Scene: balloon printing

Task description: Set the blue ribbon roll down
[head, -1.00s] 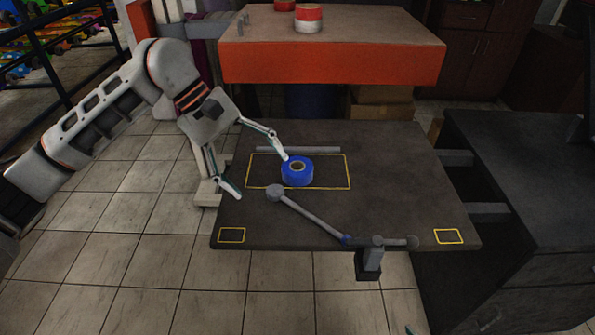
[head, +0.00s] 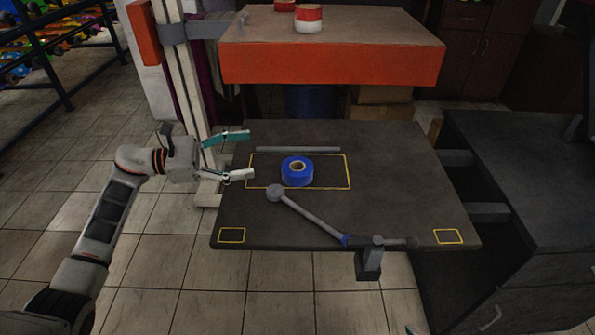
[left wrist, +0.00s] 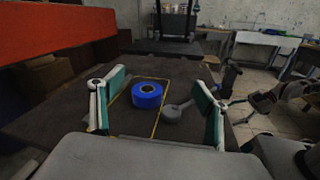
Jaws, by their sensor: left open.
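The blue ribbon roll (head: 297,172) lies flat, hole upward, inside the large yellow rectangle marked on the dark table (head: 390,190). My left gripper (head: 240,155) is open and empty at the table's left edge, to the left of the roll and apart from it. In the left wrist view, the roll (left wrist: 147,95) stands ahead, between the two spread fingers (left wrist: 158,108) in the picture, and neither finger touches it.
A grey lever arm (head: 310,217) with a round end lies in front of the roll. A thin grey bar (head: 298,149) is behind it. An orange press block (head: 330,62) overhangs the back, with a red and white roll (head: 308,18) on top. Small yellow rectangles mark the front corners.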

